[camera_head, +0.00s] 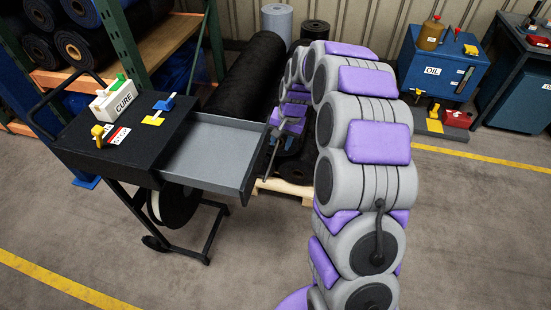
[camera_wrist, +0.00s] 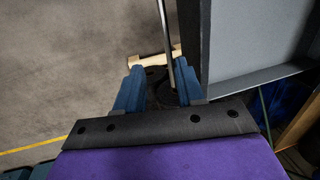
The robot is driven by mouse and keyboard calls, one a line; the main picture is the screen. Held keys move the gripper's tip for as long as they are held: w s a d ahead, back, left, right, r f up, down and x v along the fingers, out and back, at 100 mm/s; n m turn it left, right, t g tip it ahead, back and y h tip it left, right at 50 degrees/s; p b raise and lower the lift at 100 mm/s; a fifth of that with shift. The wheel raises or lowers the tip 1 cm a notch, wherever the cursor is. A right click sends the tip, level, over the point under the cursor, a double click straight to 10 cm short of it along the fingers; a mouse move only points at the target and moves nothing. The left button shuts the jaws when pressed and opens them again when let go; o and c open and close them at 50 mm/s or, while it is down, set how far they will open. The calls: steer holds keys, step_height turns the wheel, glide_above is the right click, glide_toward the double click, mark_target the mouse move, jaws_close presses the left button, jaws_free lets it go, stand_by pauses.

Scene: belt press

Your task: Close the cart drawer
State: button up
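The cart (camera_head: 75,140) is black and stands at the left in the head view. Its grey drawer (camera_head: 205,148) is pulled out to the right and looks empty. In the wrist view, the drawer (camera_wrist: 250,40) fills the upper right, with its dark front edge beside my fingers. A thin grey bar (camera_wrist: 164,35), seemingly the drawer handle, runs down between my fingertips. My gripper (camera_wrist: 159,68) is open, with its blue fingers apart on either side of the bar. Contact cannot be told. In the head view my gripper is just right of the drawer front, small and partly hidden.
On the cart top are a white CURE box (camera_head: 118,100) and small yellow and blue items. Black rolls (camera_head: 250,75) lie behind the drawer on a pallet (camera_head: 285,190). A shelf of rolls stands at the back left. A blue oil cabinet (camera_head: 433,70) stands at the right. The front floor is clear.

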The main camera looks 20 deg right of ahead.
mark_target(271, 161)
steer(key=x, duration=0.3)
steer(key=a+x, duration=0.1)
steer(key=x, duration=0.1)
steer(key=a+b+x, duration=0.1)
steer(key=x, duration=0.2)
steer(key=shift+f, duration=0.2)
steer(key=shift+d+f, duration=0.3)
steer(key=shift+d, duration=0.45)
steer(key=shift+a, duration=0.75)
steer(key=c, duration=0.3)
steer(key=shift+a, duration=0.1)
steer(key=c, duration=0.3)
steer(key=shift+d+r, duration=0.1)
steer(key=shift+d, duration=0.4)
jaws_close()
